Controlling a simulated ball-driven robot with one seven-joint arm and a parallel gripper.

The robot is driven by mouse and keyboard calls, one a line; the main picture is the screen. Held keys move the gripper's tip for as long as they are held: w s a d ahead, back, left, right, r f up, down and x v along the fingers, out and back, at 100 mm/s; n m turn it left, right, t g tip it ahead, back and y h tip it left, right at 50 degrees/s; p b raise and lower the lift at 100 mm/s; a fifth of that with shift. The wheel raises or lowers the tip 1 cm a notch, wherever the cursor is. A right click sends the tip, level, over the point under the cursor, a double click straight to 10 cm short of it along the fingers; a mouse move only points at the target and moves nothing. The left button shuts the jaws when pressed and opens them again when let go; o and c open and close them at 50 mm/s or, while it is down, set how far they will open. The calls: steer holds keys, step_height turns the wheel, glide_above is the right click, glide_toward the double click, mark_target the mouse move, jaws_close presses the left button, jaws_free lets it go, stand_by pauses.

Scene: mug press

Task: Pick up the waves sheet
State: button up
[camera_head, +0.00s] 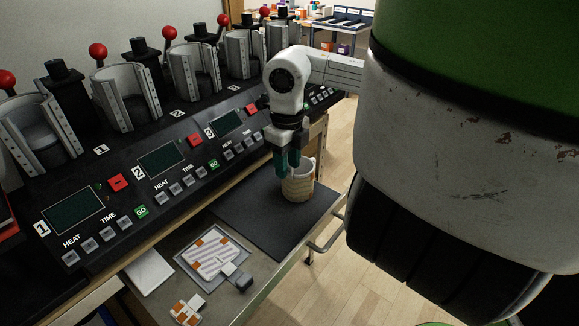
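A pale sheet with wavy stripes (214,258) and orange patches lies flat on a grey pad on the bench, below the press controls; it looks like the waves sheet. A small white and grey piece (238,279) rests over its lower right edge. My gripper (288,172) points down with its teal fingers at the left side of a cream mug (300,185), to the upper right of the sheet. The mug stands upright on a dark mat (255,222). I cannot tell whether the fingers touch or grasp the mug.
A white square (149,271) lies left of the sheet, and a small orange and white piece (187,309) lies in front. The control panel (150,185) with several mug presses (127,95) runs along the back. A metal rail (325,240) edges the bench on the right.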

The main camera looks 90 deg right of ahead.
jaws_close()
stand_by(0.5)
step_height(320, 180, up, 14)
steer(key=shift+r+b, duration=0.15)
steer(key=shift+b, duration=0.3)
stand_by(0.9)
stand_by(0.4)
